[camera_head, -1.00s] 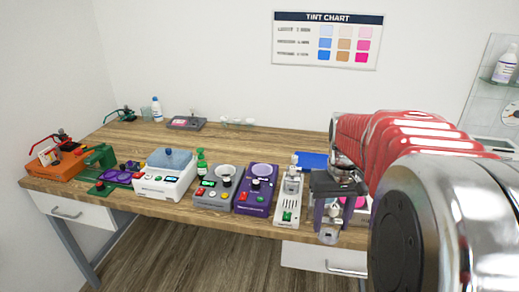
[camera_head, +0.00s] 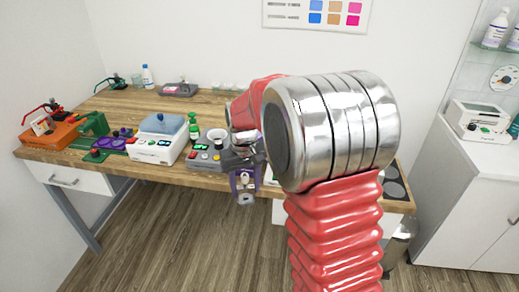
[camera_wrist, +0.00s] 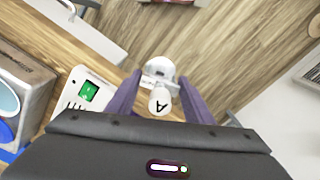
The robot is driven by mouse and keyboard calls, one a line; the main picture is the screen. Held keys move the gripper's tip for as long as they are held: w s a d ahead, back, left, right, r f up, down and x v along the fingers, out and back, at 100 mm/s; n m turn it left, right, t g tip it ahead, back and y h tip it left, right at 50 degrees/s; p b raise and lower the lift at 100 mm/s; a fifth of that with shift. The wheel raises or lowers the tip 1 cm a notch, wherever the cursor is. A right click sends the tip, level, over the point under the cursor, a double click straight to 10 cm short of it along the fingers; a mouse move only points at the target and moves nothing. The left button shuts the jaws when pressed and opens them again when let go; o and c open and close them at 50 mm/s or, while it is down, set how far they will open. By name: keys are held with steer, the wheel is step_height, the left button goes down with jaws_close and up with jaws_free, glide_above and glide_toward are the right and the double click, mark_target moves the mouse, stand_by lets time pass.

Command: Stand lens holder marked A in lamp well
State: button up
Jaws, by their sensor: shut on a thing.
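The lens holder marked A (camera_wrist: 160,100) is white with a rounded pale end and a black letter A. In the head view my gripper (camera_head: 245,190) is shut on the lens holder (camera_head: 246,198), in front of the bench edge and above the floor. In the wrist view the purple fingers of my gripper (camera_wrist: 158,94) are on either side of it. I cannot tell which fixture is the lamp well; my arm hides part of the bench in the head view.
On the bench (camera_head: 120,103) stand a white unit with a blue lid (camera_head: 157,146), a grey unit (camera_head: 205,158) and an orange box (camera_head: 50,133). A white unit with a green display (camera_wrist: 85,92) shows at left in the wrist view. Floor in front is clear.

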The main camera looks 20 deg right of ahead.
steer(key=w+a+f, duration=0.3)
steer(key=a, duration=0.3)
steer(key=shift+f+n, duration=0.15)
steer(key=shift+n, duration=0.25)
steer(key=shift+a, duration=0.15)
